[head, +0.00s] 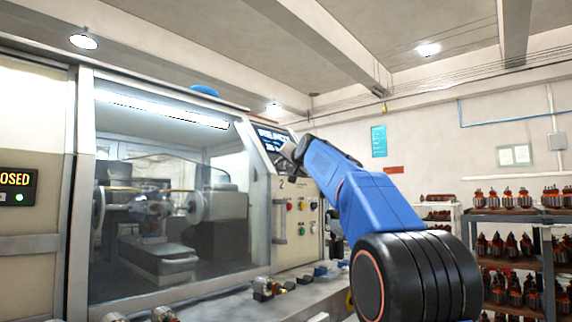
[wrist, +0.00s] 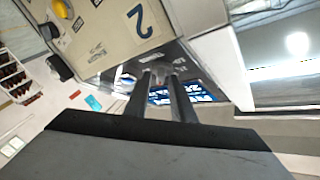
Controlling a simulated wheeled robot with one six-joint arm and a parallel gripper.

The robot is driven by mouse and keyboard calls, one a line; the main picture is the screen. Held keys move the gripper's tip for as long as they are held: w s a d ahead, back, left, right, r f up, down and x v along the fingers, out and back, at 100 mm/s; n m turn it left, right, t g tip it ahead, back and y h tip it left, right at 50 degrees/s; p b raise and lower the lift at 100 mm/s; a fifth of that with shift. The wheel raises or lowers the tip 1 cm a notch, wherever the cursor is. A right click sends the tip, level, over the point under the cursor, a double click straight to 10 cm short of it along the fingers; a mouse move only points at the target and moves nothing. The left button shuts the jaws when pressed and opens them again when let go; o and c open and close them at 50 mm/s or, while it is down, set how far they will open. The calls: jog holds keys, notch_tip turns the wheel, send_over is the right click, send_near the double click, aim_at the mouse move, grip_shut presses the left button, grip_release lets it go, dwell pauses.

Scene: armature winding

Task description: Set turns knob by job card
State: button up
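The winding machine's control panel (head: 298,212), marked 2, shows in the head view with buttons and a lit screen (head: 270,139) above it. My gripper (wrist: 161,76) is at the panel's upper part, near the screen; in the head view my arm hides most of it. In the wrist view its two dark fingers are apart, with a small grey round part (wrist: 161,72) between or just behind the tips. I cannot tell whether they touch it. The screen (wrist: 182,94) is partly behind the fingers. Its text is unreadable.
The machine's glass window (head: 165,200) fills the left of the head view. A ledge (head: 240,300) with small parts runs below it. Shelves of copper-coloured parts (head: 515,215) stand right. A blue wall sheet (head: 378,141) hangs behind.

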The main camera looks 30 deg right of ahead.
grip_shut()
